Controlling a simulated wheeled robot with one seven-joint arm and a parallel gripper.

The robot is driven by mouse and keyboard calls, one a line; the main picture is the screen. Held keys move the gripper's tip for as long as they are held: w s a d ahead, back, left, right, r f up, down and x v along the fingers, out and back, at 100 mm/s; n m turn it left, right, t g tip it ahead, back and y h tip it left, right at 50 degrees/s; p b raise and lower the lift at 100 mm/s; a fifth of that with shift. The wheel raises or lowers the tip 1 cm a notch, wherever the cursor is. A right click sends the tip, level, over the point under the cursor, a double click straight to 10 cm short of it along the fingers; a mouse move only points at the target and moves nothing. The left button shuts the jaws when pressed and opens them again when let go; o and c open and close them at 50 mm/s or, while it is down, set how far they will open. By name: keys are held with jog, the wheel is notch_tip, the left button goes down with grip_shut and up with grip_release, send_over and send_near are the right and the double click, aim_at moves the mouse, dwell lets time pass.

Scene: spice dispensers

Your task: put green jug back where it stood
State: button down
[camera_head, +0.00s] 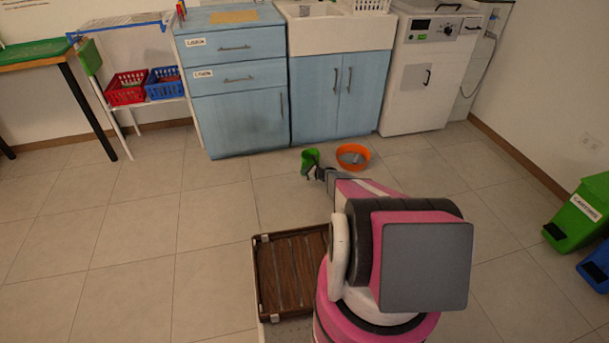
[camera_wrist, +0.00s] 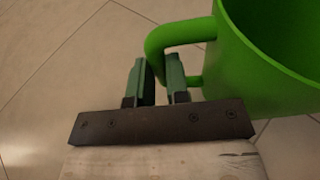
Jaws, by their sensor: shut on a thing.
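The green jug (camera_head: 310,159) is at the end of my outstretched arm in the head view, in front of the blue cabinets. In the wrist view the jug (camera_wrist: 258,62) fills the upper right, with its open top showing and its handle toward my gripper. My gripper (camera_wrist: 162,72) is shut on the jug's handle, one finger on each side of it. In the head view my gripper (camera_head: 318,174) is small and partly hidden by my arm. I cannot tell how high the jug is above the floor.
An orange bowl (camera_head: 353,157) is close to the jug's right. Blue cabinets (camera_head: 240,110) and a white appliance (camera_head: 425,85) stand behind. A shelf with a red basket (camera_head: 126,88) and a blue basket (camera_head: 164,83) is at left. Green and blue bins (camera_head: 580,215) stand at right. The tiled floor at left is clear.

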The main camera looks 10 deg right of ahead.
jog(key=shift+f, duration=0.9)
jog(key=shift+f, duration=0.15)
jog(key=c, duration=1.1)
grip_release()
